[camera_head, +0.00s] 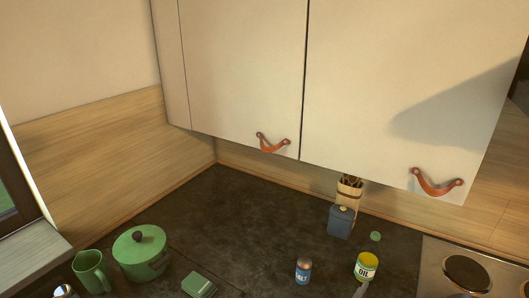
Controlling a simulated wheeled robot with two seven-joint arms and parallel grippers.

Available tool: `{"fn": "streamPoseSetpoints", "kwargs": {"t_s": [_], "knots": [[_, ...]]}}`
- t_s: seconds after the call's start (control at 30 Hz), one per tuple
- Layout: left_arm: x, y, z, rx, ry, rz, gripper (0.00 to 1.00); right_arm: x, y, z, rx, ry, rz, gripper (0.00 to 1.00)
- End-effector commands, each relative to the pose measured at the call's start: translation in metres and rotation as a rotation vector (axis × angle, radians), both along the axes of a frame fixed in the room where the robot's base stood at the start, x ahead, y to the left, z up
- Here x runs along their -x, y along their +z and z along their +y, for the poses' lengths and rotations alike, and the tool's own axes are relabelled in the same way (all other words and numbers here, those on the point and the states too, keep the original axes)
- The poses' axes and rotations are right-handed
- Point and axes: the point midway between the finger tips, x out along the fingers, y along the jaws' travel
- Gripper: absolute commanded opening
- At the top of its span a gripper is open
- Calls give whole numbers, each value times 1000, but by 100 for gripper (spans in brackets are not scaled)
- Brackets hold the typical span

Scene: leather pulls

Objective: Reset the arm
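Neither of my grippers can be made out in the head view. Two pale wall cabinet doors fill the upper part: a left door (240,70) and a right door (400,60), both closed. An orange-brown leather pull (272,146) is at the bottom right of the left door. Another leather pull (437,185) is at the bottom right of the right door. Nothing touches either pull.
On the dark countertop (240,225) stand a green pot (140,255), green mug (90,271), green box (199,285), small can (303,271), oil bottle (366,267), blue canister (341,221) and utensil holder (349,191). A hob (467,273) is at right. The counter's middle is clear.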

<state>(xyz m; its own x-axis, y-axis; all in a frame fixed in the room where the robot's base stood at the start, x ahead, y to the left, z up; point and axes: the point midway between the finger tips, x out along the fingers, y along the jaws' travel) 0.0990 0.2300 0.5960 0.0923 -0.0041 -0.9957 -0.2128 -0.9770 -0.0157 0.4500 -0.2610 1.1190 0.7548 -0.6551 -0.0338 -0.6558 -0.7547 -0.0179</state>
Motion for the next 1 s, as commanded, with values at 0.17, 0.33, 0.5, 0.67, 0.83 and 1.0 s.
{"fn": "streamPoseSetpoints", "kwargs": {"t_s": [0.17, 0.33, 0.5, 0.67, 0.83, 1.0], "knots": [[-9, 1, -1, 2, 0, -13, 36, -6, -7, 2, -65, 62, 43, 84], [-16, 2, -1, 2, 0, -23, 36, -12, -16, 9, -142, 147, 107, 84], [-14, 2, -1, 2, 0, -21, 36, -15, -26, 21, -236, 266, 209, 84], [-3, 0, 0, 0, 0, -4, 36, -7, -35, 42, -326, 427, 376, 84], [1, 0, 1, 0, 0, 2, 36, 27, -42, 67, -379, 610, 649, 84], [-2, 0, 0, -1, 0, -2, 36, 64, -43, 75, -370, 700, 865, 84]]}}
